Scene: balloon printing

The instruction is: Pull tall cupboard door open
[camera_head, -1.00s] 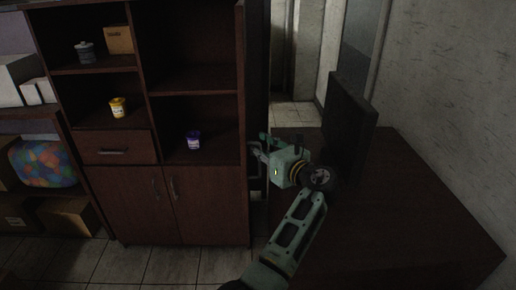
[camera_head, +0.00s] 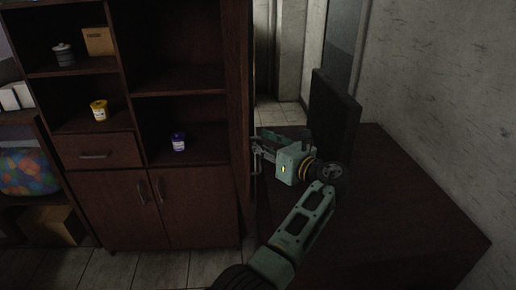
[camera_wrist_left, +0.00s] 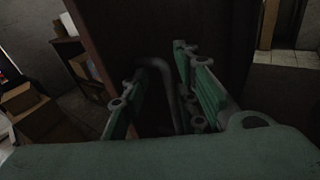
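The tall cupboard's door (camera_head: 242,95) shows as a narrow brown panel at the right side of the shelf unit. In the left wrist view its dark face (camera_wrist_left: 145,25) fills the middle. My left gripper (camera_head: 260,148) is beside the door at its grey handle. In the left wrist view the handle (camera_wrist_left: 170,85) is a bent bar between the two green fingers of my left gripper (camera_wrist_left: 160,75). The fingers stand apart with a gap beside the bar; the bar lies close to the right finger. Whether they touch is unclear. My right gripper is out of view.
A brown desk (camera_head: 390,210) with a dark monitor (camera_head: 333,115) stands right of the cupboard, under and behind my left arm. Shelves hold a yellow tub (camera_head: 99,111) and a purple tub (camera_head: 178,142). Bare floor (camera_head: 120,268) lies before the cupboard.

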